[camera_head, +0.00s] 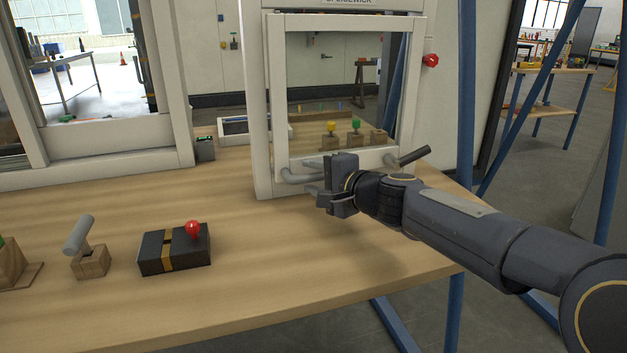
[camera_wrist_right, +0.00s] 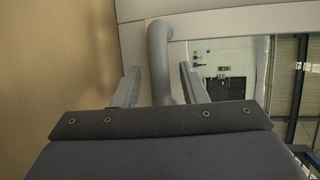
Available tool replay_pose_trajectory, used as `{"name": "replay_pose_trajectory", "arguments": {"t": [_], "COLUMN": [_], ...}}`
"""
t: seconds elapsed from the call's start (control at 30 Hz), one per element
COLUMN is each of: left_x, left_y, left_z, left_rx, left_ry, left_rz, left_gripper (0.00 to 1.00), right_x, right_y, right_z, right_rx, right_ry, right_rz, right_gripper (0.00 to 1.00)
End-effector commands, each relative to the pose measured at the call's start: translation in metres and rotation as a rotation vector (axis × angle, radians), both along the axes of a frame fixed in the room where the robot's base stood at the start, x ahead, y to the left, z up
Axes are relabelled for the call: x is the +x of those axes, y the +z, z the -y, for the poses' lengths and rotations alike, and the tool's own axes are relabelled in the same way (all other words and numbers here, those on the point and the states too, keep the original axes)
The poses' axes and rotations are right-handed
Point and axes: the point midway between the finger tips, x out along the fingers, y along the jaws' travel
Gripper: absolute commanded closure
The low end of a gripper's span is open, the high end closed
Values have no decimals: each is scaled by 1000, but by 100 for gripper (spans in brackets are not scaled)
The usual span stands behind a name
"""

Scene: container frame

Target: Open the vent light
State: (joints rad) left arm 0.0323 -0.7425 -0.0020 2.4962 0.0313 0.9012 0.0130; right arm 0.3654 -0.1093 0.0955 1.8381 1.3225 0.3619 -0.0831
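The vent light (camera_head: 335,95) is a white-framed pane standing at the back of the wooden table, and its frame looks closed. A grey bar handle (camera_head: 292,177) sticks out from its lower left edge. My right gripper (camera_head: 312,175) is at this handle, with one finger on either side of it. In the right wrist view the handle (camera_wrist_right: 160,60) runs between the two fingers (camera_wrist_right: 160,88), with gaps showing on both sides, so the gripper is open around it. Part of the handle is hidden by the gripper. My left gripper is out of view.
A dark lever (camera_head: 413,156) is right of the vent light's lower edge. A red knob (camera_head: 430,60) sits on its right side. A black box with a red-ball lever (camera_head: 175,248) and a grey-handled lever on a wooden block (camera_head: 90,262) stand on the table (camera_head: 250,300). The table's front middle is clear.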

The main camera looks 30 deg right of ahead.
Motion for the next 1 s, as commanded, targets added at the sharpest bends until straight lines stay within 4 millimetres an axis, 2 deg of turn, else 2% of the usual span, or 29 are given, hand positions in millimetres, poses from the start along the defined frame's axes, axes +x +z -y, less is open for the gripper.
{"name": "replay_pose_trajectory", "arguments": {"t": [0.27,0.57,0.87,1.0], "left_x": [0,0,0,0], "left_y": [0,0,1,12], "left_z": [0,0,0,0], "left_rx": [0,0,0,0], "left_ry": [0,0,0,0], "left_rz": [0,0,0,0], "left_gripper": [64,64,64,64], "right_x": [2,2,2,1], "right_y": [0,0,0,4], "right_z": [0,0,0,-1], "right_rx": [0,0,0,3], "right_ry": [0,0,0,0], "right_rz": [1,0,-2,-18], "right_gripper": [61,99,100,100]}}
